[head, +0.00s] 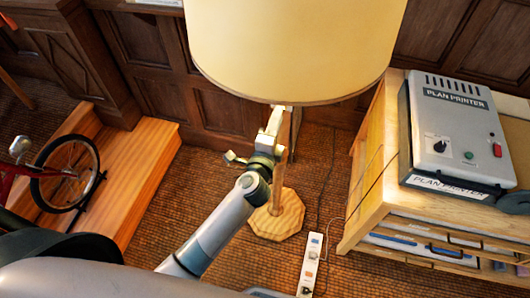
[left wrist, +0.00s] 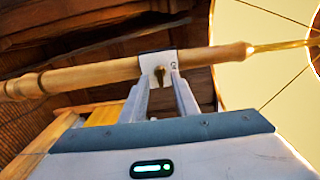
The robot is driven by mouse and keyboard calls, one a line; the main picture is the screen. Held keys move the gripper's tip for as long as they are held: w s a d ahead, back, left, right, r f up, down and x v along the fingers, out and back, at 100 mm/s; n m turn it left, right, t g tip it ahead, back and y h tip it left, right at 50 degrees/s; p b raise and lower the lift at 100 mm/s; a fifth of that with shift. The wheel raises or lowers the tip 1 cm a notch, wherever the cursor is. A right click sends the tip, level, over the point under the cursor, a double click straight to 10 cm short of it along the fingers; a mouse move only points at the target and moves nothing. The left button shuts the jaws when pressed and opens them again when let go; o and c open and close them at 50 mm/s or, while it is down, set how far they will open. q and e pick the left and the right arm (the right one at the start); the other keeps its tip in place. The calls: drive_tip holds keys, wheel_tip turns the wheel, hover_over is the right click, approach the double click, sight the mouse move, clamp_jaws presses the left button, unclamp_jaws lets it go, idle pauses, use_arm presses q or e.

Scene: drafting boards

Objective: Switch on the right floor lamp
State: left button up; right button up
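The floor lamp has a large cream shade (head: 295,45), a wooden pole and an octagonal wooden base (head: 277,217) on the carpet. In the left wrist view its pole (left wrist: 90,75) runs across the picture, with a pale switch plate (left wrist: 157,64) and a small dark switch (left wrist: 160,76) on it. My left gripper (head: 274,120) is just under the shade at the pole. In the left wrist view its fingertips (left wrist: 161,84) stand apart, close around the switch; contact is unclear. The shade's inside looks bright yellow; no bulb shows. My right gripper is not in view.
A power strip (head: 311,263) lies on the carpet right of the base, with cables nearby. A wooden drawer cabinet (head: 362,205) with a plan printer (head: 455,130) stands at right. A wooden step (head: 145,185) and a bicycle wheel (head: 65,172) are at left. Panelled wall behind.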

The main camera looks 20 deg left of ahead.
use_arm(q)
drive_tip(key=s+b, duration=0.5)
drive_tip(key=s, duration=1)
drive_tip(key=shift+s, duration=0.15)
drive_tip(key=s+a+f+n+g+b, duration=0.1)
drive_tip(key=s+f+n+g, duration=0.15)
drive_tip(key=f, duration=1.15)
drive_tip(key=s+f+n+g+b, duration=0.1)
drive_tip(key=s+f+g, duration=0.15)
drive_tip(key=f, duration=1.15)
drive_tip(key=s+a+f+n+g+b, duration=0.1)
drive_tip(key=s+f+g, duration=0.15)
drive_tip(key=f, duration=1.15)
drive_tip(key=s+a+f+n+g+b, duration=0.1)
drive_tip(key=s+a+f+n+g, duration=0.2)
drive_tip(key=s+f, duration=0.5)
drive_tip(key=s+a+f+n+g, duration=0.3)
drive_tip(key=s+f, duration=0.4)
drive_tip(key=f, duration=0.4)
drive_tip(key=s+a+f+n+g, duration=0.1)
drive_tip(key=s+f, duration=0.3)
drive_tip(key=s, duration=0.5)
drive_tip(key=s+a+f+n+g+b, duration=0.1)
drive_tip(key=s+a+f+n, duration=0.3)
drive_tip(key=s, duration=0.5)
drive_tip(key=shift+f+g+b, duration=0.3)
drive_tip(key=shift+f+g, duration=0.2)
drive_tip(key=shift+g, duration=0.25)
